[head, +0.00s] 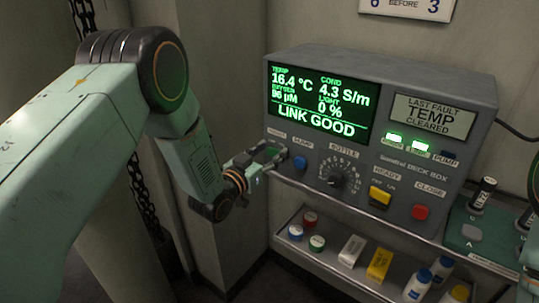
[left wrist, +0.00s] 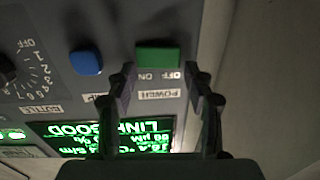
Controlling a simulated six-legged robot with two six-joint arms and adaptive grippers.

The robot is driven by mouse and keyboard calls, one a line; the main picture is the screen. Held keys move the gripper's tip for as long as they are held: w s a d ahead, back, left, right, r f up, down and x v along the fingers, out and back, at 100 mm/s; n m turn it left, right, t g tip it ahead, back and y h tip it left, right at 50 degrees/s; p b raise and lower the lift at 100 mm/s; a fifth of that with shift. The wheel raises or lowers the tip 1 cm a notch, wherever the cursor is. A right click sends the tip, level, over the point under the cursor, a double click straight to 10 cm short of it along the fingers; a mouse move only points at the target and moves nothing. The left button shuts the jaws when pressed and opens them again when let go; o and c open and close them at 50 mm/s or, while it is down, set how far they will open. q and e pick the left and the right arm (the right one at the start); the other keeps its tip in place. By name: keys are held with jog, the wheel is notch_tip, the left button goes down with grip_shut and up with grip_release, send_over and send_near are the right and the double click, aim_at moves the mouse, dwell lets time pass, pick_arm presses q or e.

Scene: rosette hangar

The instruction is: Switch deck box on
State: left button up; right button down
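The grey deck box (head: 455,110) stands on a shelf against the wall, its screen (head: 318,103) lit green with readings and "LINK GOOD". In the left wrist view, upside down, the green power switch (left wrist: 158,56) sits above its ON, OFF and POWER labels. My left gripper (head: 270,153) is at the lower left of the box front. In the left wrist view its fingers (left wrist: 160,74) are apart, with the green switch just beyond and between the tips. Nothing is held. I cannot tell whether they touch the switch. My right gripper does not show.
A blue pump button (head: 299,163), a bottle dial (head: 335,180), a yellow switch (head: 380,195) and a red close button (head: 420,212) share the panel. Green lamps (head: 394,138) glow. The shelf below holds caps, small boxes and bottles (head: 418,284). A green unit (head: 485,232) stands right.

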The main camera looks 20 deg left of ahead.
pick_arm(q)
jog(key=shift+o, duration=1.2)
jog(key=shift+s+f, duration=0.1)
jog(key=shift+f, duration=0.05)
jog(key=shift+f, duration=0.1)
jog(key=shift+s, duration=0.15)
jog(key=v, duration=1.1)
jog(key=shift+s, duration=0.35)
